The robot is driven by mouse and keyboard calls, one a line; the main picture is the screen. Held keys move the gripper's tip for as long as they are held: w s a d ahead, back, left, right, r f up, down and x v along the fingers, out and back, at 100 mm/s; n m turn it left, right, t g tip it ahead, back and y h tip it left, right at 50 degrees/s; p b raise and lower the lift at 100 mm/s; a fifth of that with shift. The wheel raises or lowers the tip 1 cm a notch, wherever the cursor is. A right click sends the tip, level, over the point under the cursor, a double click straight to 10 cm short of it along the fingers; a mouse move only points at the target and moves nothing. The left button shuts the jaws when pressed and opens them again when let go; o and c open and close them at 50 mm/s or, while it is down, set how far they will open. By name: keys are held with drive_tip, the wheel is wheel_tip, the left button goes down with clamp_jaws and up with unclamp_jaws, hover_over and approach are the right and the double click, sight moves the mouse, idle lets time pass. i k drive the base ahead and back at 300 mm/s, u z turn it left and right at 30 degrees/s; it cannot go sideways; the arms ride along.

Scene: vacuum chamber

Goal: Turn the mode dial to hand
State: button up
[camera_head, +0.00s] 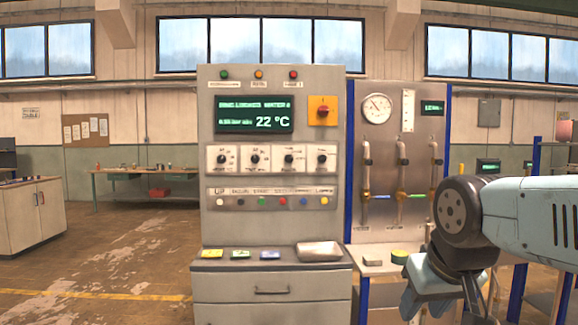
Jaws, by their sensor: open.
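A grey control cabinet (274,225) stands at the centre. A white strip on it carries a row of several black dials, the leftmost dial (221,158) and the rightmost dial (322,158) among them. Their labels are too small to read, so I cannot tell which is the mode dial or where it points. A red rotary switch (322,111) sits on an orange plate above the row's right end. My gripper (440,308) is open at the lower right, pointing down, below and well to the right of the dials. Its fingertips are partly cut off by the frame's bottom edge.
A display (253,114) sits above the dials, coloured buttons (263,202) below. A panel with a gauge (377,108) and pipes stands right of the cabinet, behind my arm. The left floor is open.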

sight(288, 158)
drive_tip(key=k, duration=0.7)
drive_tip(key=u, duration=0.65)
drive_tip(key=i, duration=1.95)
drive_tip(key=z, duration=0.55)
drive_tip(key=k, duration=0.85)
drive_tip(key=z, duration=0.2)
drive_tip(key=i, duration=0.75)
drive_tip(key=u, duration=0.05)
